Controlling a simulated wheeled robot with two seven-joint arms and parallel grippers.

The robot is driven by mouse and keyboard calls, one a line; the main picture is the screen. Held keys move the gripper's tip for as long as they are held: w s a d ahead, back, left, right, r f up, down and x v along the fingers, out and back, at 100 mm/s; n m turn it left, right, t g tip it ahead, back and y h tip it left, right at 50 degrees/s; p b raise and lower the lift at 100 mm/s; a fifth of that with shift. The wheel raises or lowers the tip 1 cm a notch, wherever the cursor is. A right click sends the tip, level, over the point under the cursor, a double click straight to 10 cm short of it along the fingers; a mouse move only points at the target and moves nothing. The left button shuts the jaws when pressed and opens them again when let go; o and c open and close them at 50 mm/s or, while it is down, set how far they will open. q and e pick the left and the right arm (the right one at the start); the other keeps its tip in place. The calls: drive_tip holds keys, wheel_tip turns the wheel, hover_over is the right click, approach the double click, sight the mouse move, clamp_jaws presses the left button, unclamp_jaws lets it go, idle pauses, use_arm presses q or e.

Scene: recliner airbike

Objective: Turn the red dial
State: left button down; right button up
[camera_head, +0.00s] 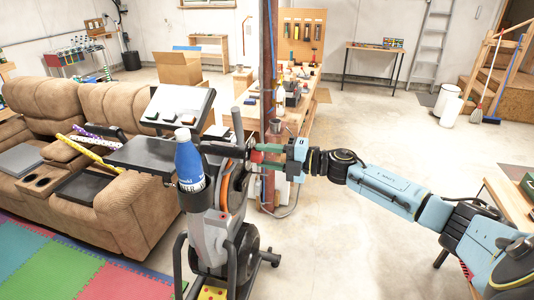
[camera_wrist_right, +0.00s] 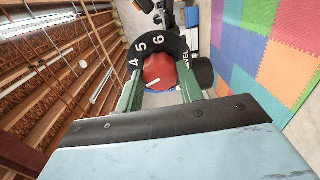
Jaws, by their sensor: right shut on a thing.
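The red dial (camera_wrist_right: 160,73) sits under a black number plate (camera_wrist_right: 150,48) in the right wrist view, with 4, 5, 6 and part of the word LEVEL readable and a white mark on its face. My right gripper (camera_wrist_right: 160,90) is shut on the dial, one green finger on each side. In the head view the dial (camera_head: 256,157) shows as a small red spot on the exercise bike (camera_head: 222,215), partly covered by the right gripper (camera_head: 268,160). My left gripper is not in view.
A blue bottle (camera_head: 189,160) sits in a holder on the bike, close to the dial. A brown recliner sofa (camera_head: 130,203) stands left behind the bike. A red post (camera_head: 268,60) and workbench (camera_head: 295,115) stand behind the gripper. The floor at right is mostly clear.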

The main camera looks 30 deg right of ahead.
idle(0.4)
drive_tip(key=o, duration=1)
drive_tip(key=b+v, duration=0.3)
drive_tip(key=v, duration=1)
drive_tip(key=shift+s, duration=0.15)
drive_tip(key=shift+d, duration=0.1)
drive_tip(key=shift+f, duration=0.1)
